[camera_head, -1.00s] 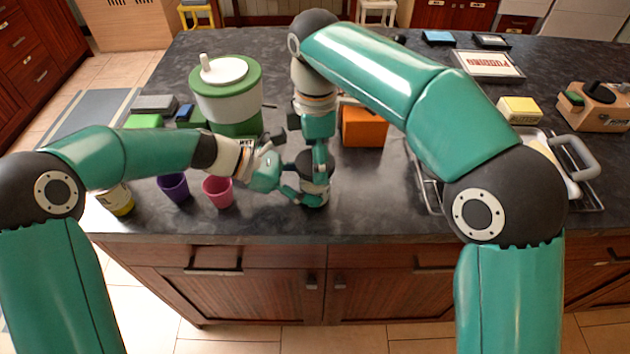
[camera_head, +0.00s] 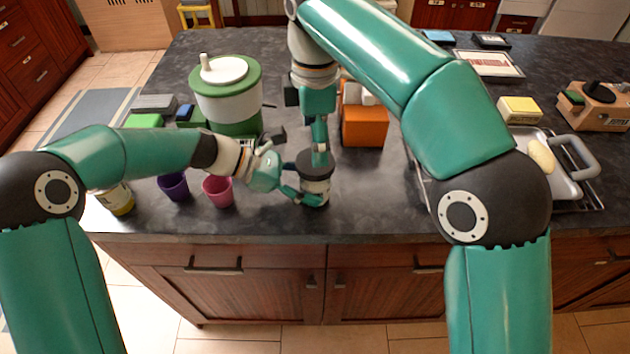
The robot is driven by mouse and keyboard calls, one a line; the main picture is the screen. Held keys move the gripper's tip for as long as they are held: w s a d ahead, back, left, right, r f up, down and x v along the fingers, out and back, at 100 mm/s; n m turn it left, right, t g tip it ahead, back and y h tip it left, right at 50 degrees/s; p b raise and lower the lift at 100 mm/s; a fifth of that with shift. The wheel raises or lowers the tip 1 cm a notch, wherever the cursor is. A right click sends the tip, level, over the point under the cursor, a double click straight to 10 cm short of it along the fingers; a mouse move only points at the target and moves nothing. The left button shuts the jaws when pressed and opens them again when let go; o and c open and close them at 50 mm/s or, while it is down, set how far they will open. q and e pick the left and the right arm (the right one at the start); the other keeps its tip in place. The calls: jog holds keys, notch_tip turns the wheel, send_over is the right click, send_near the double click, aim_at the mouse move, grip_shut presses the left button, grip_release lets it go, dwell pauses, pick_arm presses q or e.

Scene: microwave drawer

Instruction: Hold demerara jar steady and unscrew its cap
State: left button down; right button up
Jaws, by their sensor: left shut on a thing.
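The demerara jar (camera_head: 316,187) stands upright on the dark counter near its front edge, with a dark, wide cap (camera_head: 311,166) on top. My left gripper (camera_head: 304,194) comes in from the left, low on the jar, and is shut on its body. My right gripper (camera_head: 320,148) points down from above, its fingertips at the back of the cap. Its fingers are seen edge-on, so I cannot tell whether they are open, shut or touching the cap.
A pink cup (camera_head: 218,191), a purple cup (camera_head: 173,187) and a yellow-labelled jar (camera_head: 117,200) stand to the left. A green-and-white dispenser (camera_head: 228,97) and an orange box (camera_head: 365,127) stand behind. A metal tray (camera_head: 567,185) lies at right.

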aim_at(315, 181)
jog(key=shift+r, duration=0.25)
jog(key=shift+r+m, duration=0.9)
jog(key=shift+r, duration=0.1)
jog(key=shift+f, duration=3.7)
jog(key=c, duration=1.1)
jog(key=n, duration=0.6)
jog(key=shift+n, duration=0.3)
jog(key=shift+c, duration=0.2)
jog(key=n, duration=0.7)
jog(key=shift+f, duration=0.1)
